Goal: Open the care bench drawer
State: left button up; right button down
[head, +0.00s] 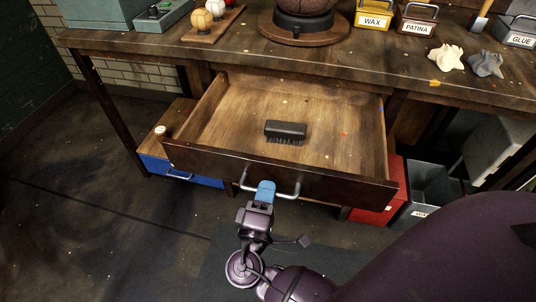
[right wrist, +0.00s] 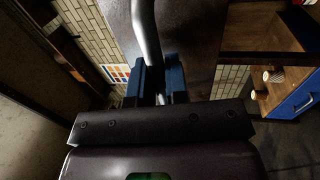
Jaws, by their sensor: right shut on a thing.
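The care bench drawer (head: 225,122) is pulled well out from under the wooden bench top (head: 330,58), and its inside shows. A black brush (head: 285,131) lies inside it, bristles down. A metal bar handle (head: 286,195) is on the dark drawer front. My right gripper (head: 265,190), with blue fingers, is shut on the handle near its middle. In the right wrist view the handle (right wrist: 147,40) passes between the blue fingers (right wrist: 160,82). My left gripper is not in view.
Balls on a wooden stand (head: 203,22), a round wooden base (head: 303,30), and WAX (head: 373,15) and PATINA (head: 416,20) boxes stand on the bench. A blue drawer unit (head: 180,170) is at lower left; a red bin (head: 380,210) and grey bin (head: 432,190) are at right. Floor at left is clear.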

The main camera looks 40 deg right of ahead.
jog(key=c, duration=1.1)
grip_release()
jog(key=shift+c, duration=0.2)
jog(key=shift+a, duration=0.1)
jog(key=v, duration=1)
jog(key=shift+s+a, duration=0.25)
